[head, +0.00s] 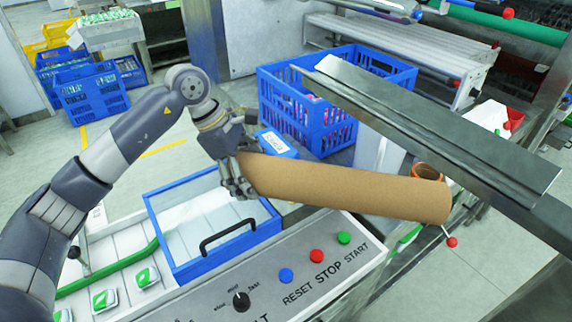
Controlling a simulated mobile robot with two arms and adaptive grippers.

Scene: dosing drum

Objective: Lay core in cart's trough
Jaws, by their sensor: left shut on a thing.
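The core, a long brown cardboard tube (345,187), lies nearly level across the middle of the head view, its right end a little lower. My left gripper (238,178) is shut on its left end and holds it above the control panel's back edge. A long grey metal channel (440,130), which looks like the trough, runs from upper middle to the right, behind and above the core in the picture. The core is apart from its bare upper surface. My right gripper is not in view.
A blue crate (285,105) with packs stands behind the core, with a small blue labelled box (273,144) before it. A blue-framed clear guard (210,225) and a panel with buttons (310,270) lie in front. An orange ring (428,171) shows behind the core's right end.

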